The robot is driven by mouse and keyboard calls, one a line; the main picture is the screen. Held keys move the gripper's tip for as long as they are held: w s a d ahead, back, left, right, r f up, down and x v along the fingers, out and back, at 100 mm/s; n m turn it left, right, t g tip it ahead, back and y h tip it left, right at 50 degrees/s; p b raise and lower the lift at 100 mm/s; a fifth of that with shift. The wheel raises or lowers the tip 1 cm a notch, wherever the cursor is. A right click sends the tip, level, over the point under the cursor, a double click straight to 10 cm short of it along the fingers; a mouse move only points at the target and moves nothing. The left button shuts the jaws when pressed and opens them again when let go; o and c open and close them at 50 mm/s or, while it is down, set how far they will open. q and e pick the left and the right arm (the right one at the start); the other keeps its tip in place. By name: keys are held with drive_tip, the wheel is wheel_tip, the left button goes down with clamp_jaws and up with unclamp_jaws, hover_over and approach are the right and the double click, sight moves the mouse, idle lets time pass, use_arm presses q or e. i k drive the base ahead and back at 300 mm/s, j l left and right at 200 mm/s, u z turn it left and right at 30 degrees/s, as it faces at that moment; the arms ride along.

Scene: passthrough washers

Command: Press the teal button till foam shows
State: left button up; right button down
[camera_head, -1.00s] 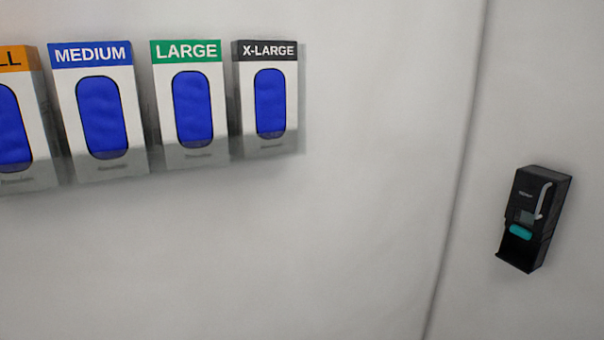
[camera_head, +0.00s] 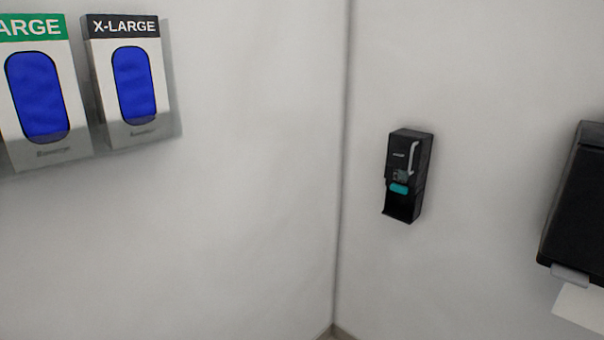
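A black wall dispenser (camera_head: 405,165) hangs on the right wall, a little right of the room corner. A teal button (camera_head: 399,189) sits on its lower front, above a black drip tray (camera_head: 397,214). A pale curved strip runs down its upper right front. I see no foam at the dispenser. Neither of my grippers is in the view.
Glove boxes hang on the left wall, including the X-LARGE box (camera_head: 130,85) and a LARGE box (camera_head: 38,95). A black paper towel dispenser (camera_head: 578,205) with a white sheet (camera_head: 582,306) hanging out is at the right edge. The wall around the teal-button dispenser is clear.

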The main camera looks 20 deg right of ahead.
sight(394, 187)
drive_tip(key=z, duration=1.2)
